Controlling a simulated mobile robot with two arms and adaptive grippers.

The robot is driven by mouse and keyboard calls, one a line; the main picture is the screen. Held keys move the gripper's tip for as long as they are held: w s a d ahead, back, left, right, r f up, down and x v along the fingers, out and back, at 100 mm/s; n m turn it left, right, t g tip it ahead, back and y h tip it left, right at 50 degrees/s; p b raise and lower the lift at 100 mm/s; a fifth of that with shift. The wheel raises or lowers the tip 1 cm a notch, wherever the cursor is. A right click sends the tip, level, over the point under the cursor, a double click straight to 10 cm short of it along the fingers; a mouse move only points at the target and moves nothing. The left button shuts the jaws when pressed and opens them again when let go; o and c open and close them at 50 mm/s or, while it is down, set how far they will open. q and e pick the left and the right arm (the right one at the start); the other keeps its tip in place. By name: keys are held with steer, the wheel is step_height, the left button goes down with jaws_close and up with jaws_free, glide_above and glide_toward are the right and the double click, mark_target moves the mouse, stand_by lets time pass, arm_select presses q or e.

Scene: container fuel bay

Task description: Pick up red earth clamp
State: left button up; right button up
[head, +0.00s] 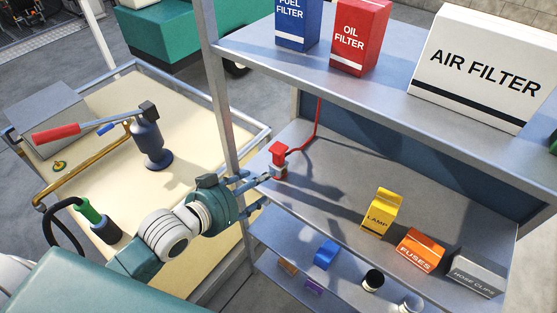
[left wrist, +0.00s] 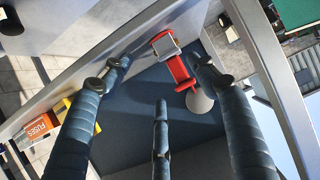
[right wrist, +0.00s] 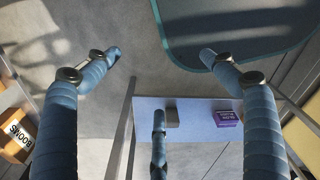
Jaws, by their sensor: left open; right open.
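The red earth clamp (head: 278,154) stands on the middle shelf near its left post, with a red cable running up from it. In the left wrist view the clamp (left wrist: 178,70) shows red with a grey block at one end, between my spread fingers. My left gripper (head: 264,181) is open, its fingertips close in front of the clamp; I cannot tell whether they touch it. My right gripper (right wrist: 160,62) is open and empty over the floor and a low shelf; it is not visible in the head view.
A yellow lamp box (head: 379,214), an orange fuses box (head: 420,250) and a grey hose clips box (head: 475,273) stand further right on the clamp's shelf. The upper shelf holds filter boxes, including the air filter box (head: 480,65). A shelf post (head: 222,100) rises just left of the clamp.

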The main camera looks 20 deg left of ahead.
mark_target(278, 163)
arm_select(q)
steer(key=shift+t, duration=0.3)
steer(key=w, duration=0.1)
steer(key=w+d, duration=0.1)
steer(key=w, duration=0.1)
steer(key=w+p, duration=0.1)
steer(key=w, duration=0.1)
steer(key=shift+w+d, duration=0.25)
steer(key=shift+w+d+f, duration=0.1)
steer(key=shift+w+f, duration=0.1)
steer(key=shift+w, duration=0.05)
steer(key=p+x, duration=0.2)
steer(key=x, duration=0.2)
steer(key=shift+w+d, duration=0.1)
steer(key=shift+w, duration=0.35)
steer(key=shift+w+d+f, duration=0.1)
steer(key=shift+w+f, duration=0.1)
steer(key=shift+s+r, duration=0.1)
steer(key=shift+s, duration=0.05)
steer(key=c, duration=1.3)
arm_select(e)
steer(key=r, duration=0.3)
steer(key=shift+w+d+r, duration=0.15)
steer(key=shift+w+d, duration=0.1)
steer(key=shift+w, duration=0.15)
